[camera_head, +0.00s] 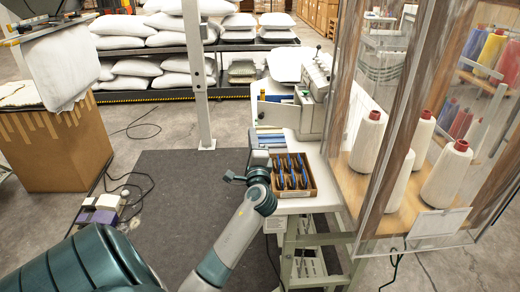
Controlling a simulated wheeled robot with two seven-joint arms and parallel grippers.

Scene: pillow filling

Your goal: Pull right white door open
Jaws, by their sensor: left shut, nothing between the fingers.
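A tall clear-panelled cabinet (402,165) with brown wooden posts stands at the right. Several white thread cones (367,142) with red tops stand on its wooden shelf. A pale-edged clear panel shows at its front, with a white label (438,222) low on it. I cannot tell which panel is the right white door, nor whether it is ajar. My left gripper (232,178) is small in view and shut with nothing in it. It is left of the cabinet, beside the tray on the sewing table, and apart from the cabinet. My right gripper is out of view.
A brown tray (313,186) of blue-and-dark items sits on the white sewing table (295,207), below a sewing machine (314,95). A white post (196,75) and pillow racks (235,88) stand behind. A cardboard box (55,150) is at left. The dark mat (175,190) is mostly clear.

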